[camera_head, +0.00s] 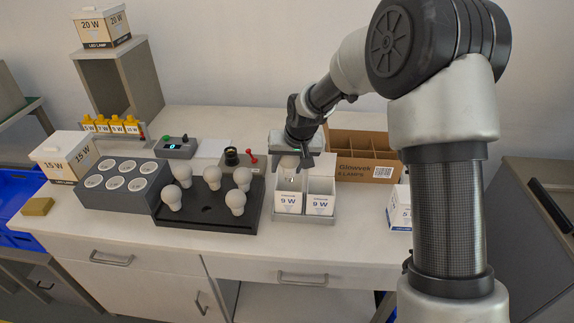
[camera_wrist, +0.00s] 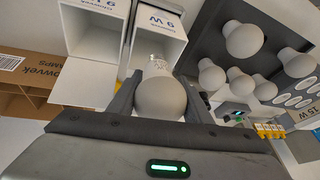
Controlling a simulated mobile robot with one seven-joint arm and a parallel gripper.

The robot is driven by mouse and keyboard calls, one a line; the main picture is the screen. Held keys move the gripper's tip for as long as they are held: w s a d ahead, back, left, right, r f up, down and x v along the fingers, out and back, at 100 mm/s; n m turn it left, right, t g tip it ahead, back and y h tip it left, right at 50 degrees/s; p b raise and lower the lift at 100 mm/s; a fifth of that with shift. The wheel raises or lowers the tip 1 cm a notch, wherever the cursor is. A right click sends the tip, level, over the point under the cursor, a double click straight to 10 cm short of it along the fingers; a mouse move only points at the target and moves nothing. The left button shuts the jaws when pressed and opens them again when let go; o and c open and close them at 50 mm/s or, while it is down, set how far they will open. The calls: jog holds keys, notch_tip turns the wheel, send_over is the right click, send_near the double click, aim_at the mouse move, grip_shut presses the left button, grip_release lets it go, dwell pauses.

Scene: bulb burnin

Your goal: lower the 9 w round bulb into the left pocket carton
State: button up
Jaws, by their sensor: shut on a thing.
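My gripper (camera_head: 297,163) is shut on a white round bulb (camera_head: 288,162), above the left pocket carton (camera_head: 288,203). In the wrist view the bulb (camera_wrist: 160,98) sits between the two fingers (camera_wrist: 158,92), its printed base pointing toward the open mouth of that carton (camera_wrist: 158,22). The base overlaps the carton mouth in the picture; I cannot tell how deep it is. The carton is white, marked 9 W, with its top open. The right pocket carton (camera_head: 321,207), also marked 9 W, stands open and empty beside it (camera_wrist: 84,80).
A grey tray (camera_head: 304,220) holds both cartons. A black rack (camera_head: 208,214) with several bulbs stands left, and a grey socket block (camera_head: 120,197) is farther left. A brown divided box (camera_head: 362,155) stands behind right. A white carton (camera_head: 399,210) is at right.

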jog(key=shift+f+b, duration=0.65)
jog(key=shift+f, duration=0.35)
jog(key=o, duration=1.2)
jog(key=shift+r, duration=0.15)
jog(key=p+v, duration=0.1)
jog(key=v, duration=1.6)
jog(key=shift+r, duration=0.2)
jog(key=shift+s, duration=0.1)
jog(key=s+d+r+h+p, duration=0.1)
jog(key=s+d+r+p, duration=0.3)
jog(key=s, duration=0.9)
jog(key=s+d+r+m+t+h+p, duration=0.1)
jog(key=s+d+r+p, duration=0.3)
jog(key=s+d+r, duration=0.6)
jog(key=s, duration=0.4)
jog(key=shift+d+m, duration=0.2)
jog(key=shift+m, duration=0.1)
